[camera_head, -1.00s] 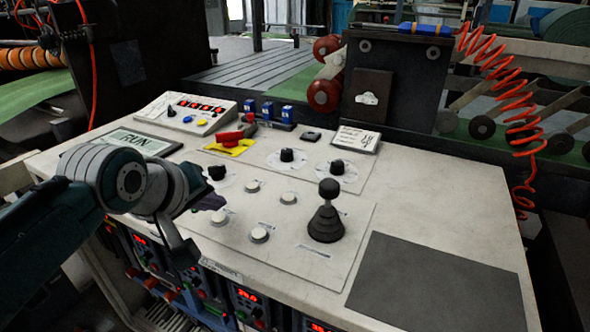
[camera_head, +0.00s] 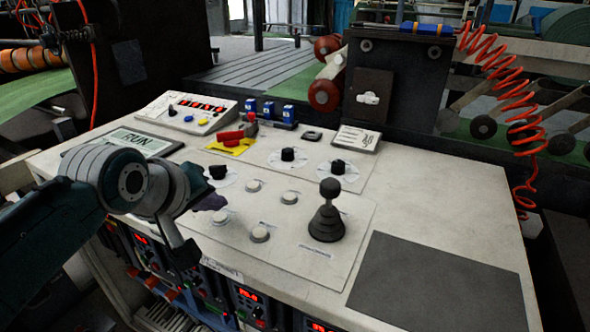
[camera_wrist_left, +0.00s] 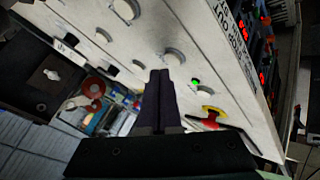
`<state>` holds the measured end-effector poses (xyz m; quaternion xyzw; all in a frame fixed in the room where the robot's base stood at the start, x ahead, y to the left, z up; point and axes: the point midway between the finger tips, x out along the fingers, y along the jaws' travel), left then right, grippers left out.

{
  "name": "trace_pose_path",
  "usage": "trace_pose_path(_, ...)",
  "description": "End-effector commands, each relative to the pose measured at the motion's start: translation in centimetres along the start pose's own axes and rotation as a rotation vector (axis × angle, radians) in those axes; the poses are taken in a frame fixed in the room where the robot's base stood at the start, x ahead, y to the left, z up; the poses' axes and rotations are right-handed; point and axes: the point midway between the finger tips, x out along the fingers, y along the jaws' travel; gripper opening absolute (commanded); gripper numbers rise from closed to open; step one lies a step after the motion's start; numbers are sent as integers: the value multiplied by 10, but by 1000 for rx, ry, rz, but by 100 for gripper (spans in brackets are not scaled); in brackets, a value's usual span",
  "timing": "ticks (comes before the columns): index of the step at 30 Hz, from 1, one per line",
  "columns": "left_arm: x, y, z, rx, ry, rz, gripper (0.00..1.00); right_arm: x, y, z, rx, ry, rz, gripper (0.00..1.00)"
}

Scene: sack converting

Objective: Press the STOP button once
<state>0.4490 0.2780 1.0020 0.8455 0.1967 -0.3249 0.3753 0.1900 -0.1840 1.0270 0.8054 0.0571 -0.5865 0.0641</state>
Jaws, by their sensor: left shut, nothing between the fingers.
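The control panel (camera_head: 310,262) carries several round white push buttons: one nearest the gripper (camera_head: 219,218), a front one (camera_head: 260,234), a back one (camera_head: 252,186) and a right one (camera_head: 289,197). Their labels are too small to read, so I cannot tell which is STOP. My left gripper (camera_head: 212,202) is shut and empty, low over the panel's left part, beside the nearest button. In the left wrist view its dark fingers (camera_wrist_left: 158,82) point at the panel, with a white button (camera_wrist_left: 172,57) just beyond the tips. I cannot tell whether they touch. My right gripper is out of view.
A display reading RUN (camera_head: 146,140) lies at the back left. A red handle on a yellow plate (camera_head: 230,145), black knobs (camera_head: 288,154) and a black joystick (camera_head: 327,215) stand up from the panel. A grey mat (camera_head: 435,285) lies bare at the front right.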

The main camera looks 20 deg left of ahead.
Motion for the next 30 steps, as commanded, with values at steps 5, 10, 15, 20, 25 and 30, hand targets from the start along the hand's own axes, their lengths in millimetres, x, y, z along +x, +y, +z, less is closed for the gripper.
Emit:
trace_pose_path(5,5,-3,3,-1,0,1,0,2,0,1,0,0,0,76)
trace_pose_path(10,5,-3,3,-1,0,1,0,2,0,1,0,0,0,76)
trace_pose_path(15,5,-3,4,-1,0,1,0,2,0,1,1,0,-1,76)
trace_pose_path(20,6,-4,4,0,0,0,0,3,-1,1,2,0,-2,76)
trace_pose_path(25,7,-5,5,-1,0,0,0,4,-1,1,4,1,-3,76)
trace_pose_path(30,9,-6,6,0,0,0,0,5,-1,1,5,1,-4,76)
